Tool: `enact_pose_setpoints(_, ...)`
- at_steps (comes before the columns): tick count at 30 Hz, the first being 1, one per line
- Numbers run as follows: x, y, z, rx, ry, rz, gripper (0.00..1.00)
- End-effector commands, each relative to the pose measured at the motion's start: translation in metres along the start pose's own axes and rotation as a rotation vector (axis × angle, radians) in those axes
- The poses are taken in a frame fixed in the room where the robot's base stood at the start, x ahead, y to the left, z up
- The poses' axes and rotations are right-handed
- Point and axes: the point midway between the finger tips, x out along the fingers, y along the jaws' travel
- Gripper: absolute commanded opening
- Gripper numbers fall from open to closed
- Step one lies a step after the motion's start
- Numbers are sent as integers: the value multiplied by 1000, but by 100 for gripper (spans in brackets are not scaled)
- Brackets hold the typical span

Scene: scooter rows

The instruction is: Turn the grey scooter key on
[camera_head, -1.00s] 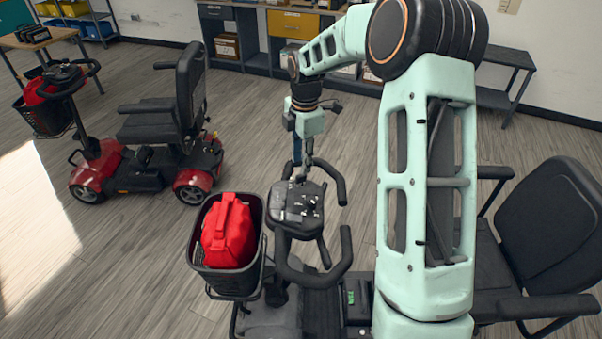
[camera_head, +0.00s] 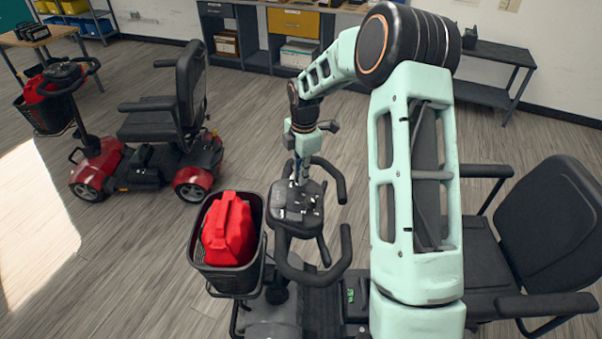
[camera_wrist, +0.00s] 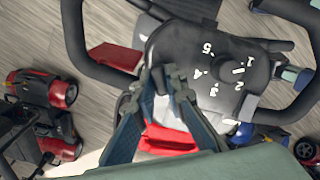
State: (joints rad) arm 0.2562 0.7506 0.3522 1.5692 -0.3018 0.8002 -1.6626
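The near scooter (camera_head: 272,328) has a grey body and a black console (camera_head: 290,213), with black loop handlebars around it. In the wrist view the console (camera_wrist: 205,45) shows a dial knob (camera_wrist: 238,70) with white numbers. My gripper (camera_head: 301,182) points down at the console's far part, with its tips close over the surface. In the wrist view my gripper (camera_wrist: 162,78) has two blue-grey fingers, their tips a small gap apart. A small dark shape lies between the tips; I cannot tell whether it is the key or whether the fingers touch it.
A black basket (camera_head: 232,281) with a red bag (camera_head: 229,232) hangs on the scooter's front. The black seat (camera_head: 550,215) stands at right. A red scooter (camera_head: 135,165) stands at left, with open floor between. Benches and drawers line the back wall.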

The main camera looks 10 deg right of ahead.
Motion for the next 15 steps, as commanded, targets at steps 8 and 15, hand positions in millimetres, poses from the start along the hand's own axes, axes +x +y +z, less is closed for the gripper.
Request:
enact_pose_setpoints(8, 0, 0, 0, 5, 0, 0, 0)
enact_pose_setpoints(15, 0, 1, -1, 70, 0, -9, 0)
